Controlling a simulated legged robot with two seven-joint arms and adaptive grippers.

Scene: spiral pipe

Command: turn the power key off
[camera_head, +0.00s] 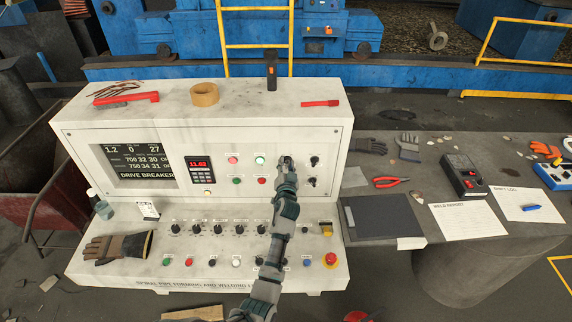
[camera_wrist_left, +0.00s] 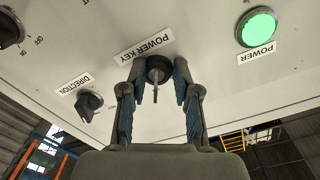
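The power key (camera_wrist_left: 157,72) is a dark round switch with a thin key standing out of it, under the label POWER KEY on the pale panel. In the left wrist view, the two fingers of my left gripper (camera_wrist_left: 160,78) stand on either side of it, spread apart. I cannot tell whether they touch it. In the head view my left gripper (camera_head: 286,163) is at the panel and hides the key. The green POWER light (camera_wrist_left: 257,27) is lit, and it also shows in the head view (camera_head: 260,160). My right gripper is not in view.
The DIRECTION knob (camera_wrist_left: 89,103) and another black knob (camera_wrist_left: 8,28) sit near the key. The console (camera_head: 90,215) has a lower row of knobs and a red emergency button (camera_head: 330,259). A glove (camera_head: 118,248) lies at its left. A side table (camera_head: 430,190) holds tools and papers.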

